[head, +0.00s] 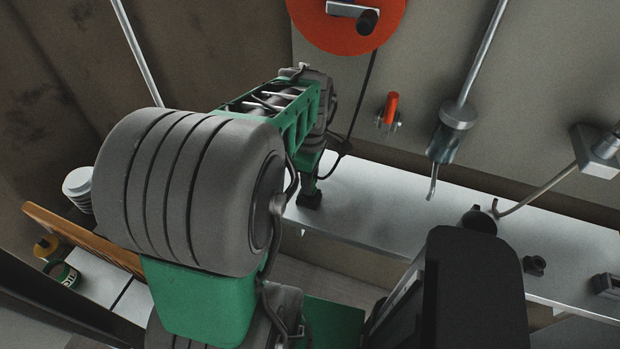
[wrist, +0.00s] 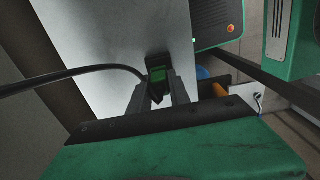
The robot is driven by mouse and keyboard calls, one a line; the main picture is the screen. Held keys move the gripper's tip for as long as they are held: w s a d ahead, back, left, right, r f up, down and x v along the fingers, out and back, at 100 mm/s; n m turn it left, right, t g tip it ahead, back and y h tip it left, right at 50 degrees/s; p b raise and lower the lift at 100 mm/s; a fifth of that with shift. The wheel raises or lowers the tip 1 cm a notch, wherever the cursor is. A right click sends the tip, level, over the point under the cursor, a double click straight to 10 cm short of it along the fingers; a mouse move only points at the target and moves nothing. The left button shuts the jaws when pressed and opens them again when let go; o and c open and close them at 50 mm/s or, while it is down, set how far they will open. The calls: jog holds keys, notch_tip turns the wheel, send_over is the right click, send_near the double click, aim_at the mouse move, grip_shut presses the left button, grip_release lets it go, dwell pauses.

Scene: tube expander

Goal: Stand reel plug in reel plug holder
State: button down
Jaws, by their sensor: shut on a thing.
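My gripper (head: 312,186) points down at the left end of the metal shelf. In the wrist view its two grey fingers (wrist: 160,90) are shut on the reel plug (wrist: 157,76), a small dark piece with a green face. The plug's black cable (wrist: 70,78) leaves to the left. In the head view the cable (head: 369,95) runs up to the orange reel (head: 352,22) on the wall. A small black block (head: 309,201), likely the reel plug holder, sits at the shelf under the fingertips. The fingers hide the plug there, and I cannot tell whether it is seated.
The metal shelf (head: 400,190) runs right and carries a round black piece (head: 479,219) and small black fittings (head: 535,265). A hanging metal tool (head: 453,130) and a red-handled item (head: 391,110) are by the wall. A green machine (wrist: 280,40) stands at the wrist view's upper right.

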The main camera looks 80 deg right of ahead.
jog(key=shift+f, duration=0.15)
jog(key=c, duration=1.1)
grip_release()
jog(key=shift+c, duration=0.2)
jog(key=shift+r+p, duration=3.25)
jog(key=shift+r, duration=1.25)
